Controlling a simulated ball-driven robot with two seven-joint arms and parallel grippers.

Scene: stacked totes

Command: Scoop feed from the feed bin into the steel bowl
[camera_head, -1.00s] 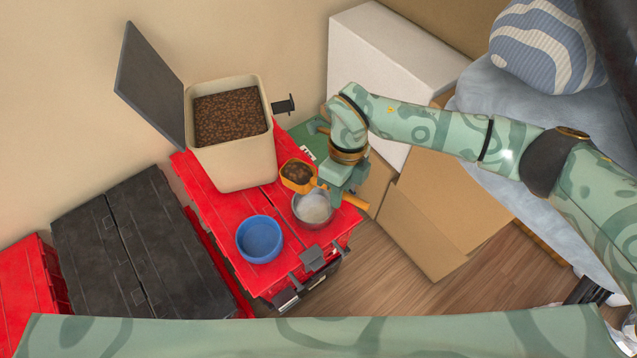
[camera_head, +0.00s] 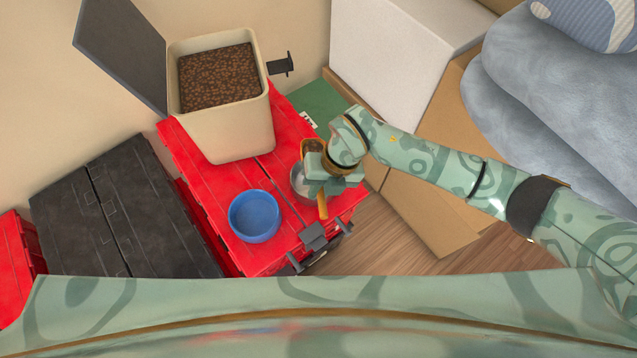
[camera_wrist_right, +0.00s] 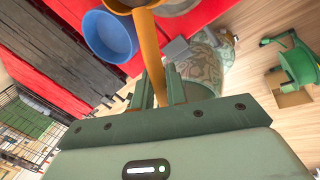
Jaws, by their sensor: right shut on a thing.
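The beige feed bin (camera_head: 235,138), full of brown feed (camera_head: 217,76), stands open on the red tote. The steel bowl (camera_head: 298,184) sits near the tote's right edge, mostly hidden by my right gripper (camera_head: 322,184). That gripper is shut on the orange handle of the scoop (camera_head: 322,207), above the steel bowl. The scoop's cup (camera_head: 312,146) shows just behind the gripper; how much feed it holds cannot be told. In the right wrist view the handle (camera_wrist_right: 153,55) runs between the fingers, and part of the steel bowl (camera_wrist_right: 178,6) shows. My left gripper is out of view.
A blue bowl (camera_head: 254,222) stands left of the steel bowl on the red tote (camera_head: 190,152). Black totes (camera_head: 120,220) lie to the left. Cardboard boxes (camera_head: 425,215) and a white box (camera_head: 385,60) are at the right. The bin's dark lid (camera_head: 122,48) stands open.

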